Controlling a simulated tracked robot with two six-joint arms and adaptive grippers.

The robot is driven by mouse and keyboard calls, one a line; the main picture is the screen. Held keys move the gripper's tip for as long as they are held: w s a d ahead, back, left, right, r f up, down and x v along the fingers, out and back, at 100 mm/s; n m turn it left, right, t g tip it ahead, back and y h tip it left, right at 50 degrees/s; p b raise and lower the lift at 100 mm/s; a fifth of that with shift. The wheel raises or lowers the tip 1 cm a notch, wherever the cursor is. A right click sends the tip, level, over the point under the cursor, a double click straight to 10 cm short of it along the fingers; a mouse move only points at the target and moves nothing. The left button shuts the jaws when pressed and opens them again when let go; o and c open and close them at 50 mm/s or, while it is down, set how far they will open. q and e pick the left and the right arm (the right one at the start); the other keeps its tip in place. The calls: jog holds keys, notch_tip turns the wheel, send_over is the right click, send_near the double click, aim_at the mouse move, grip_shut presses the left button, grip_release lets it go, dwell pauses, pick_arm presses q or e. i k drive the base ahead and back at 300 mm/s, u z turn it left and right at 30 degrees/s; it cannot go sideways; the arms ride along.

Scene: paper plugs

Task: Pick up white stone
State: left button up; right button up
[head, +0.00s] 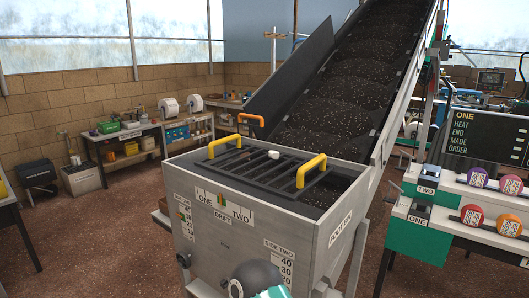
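A small white stone (273,154) lies on the dark bar grate (245,170) over the top of a grey metal hopper (265,222). It sits near the grate's far side, between two yellow handles. Neither gripper shows in the head view. A rounded grey part with a teal and white piece shows at the bottom edge, in front of the hopper; I cannot tell whether it belongs to one of my arms.
Yellow handles (311,171) stand up from the grate, and an orange handle (250,119) rises behind it. A dark conveyor (352,75) slopes up behind the hopper. A bench with coloured round plugs (472,215) is at right.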

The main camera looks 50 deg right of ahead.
aim_at(273, 154)
jog(key=z, duration=0.4)
jog(key=i, duration=1.25)
jog(key=z, duration=0.65)
jog(key=k, duration=0.45)
jog(key=z, duration=0.2)
jog(key=i, duration=0.55)
jog(key=u, duration=0.05)
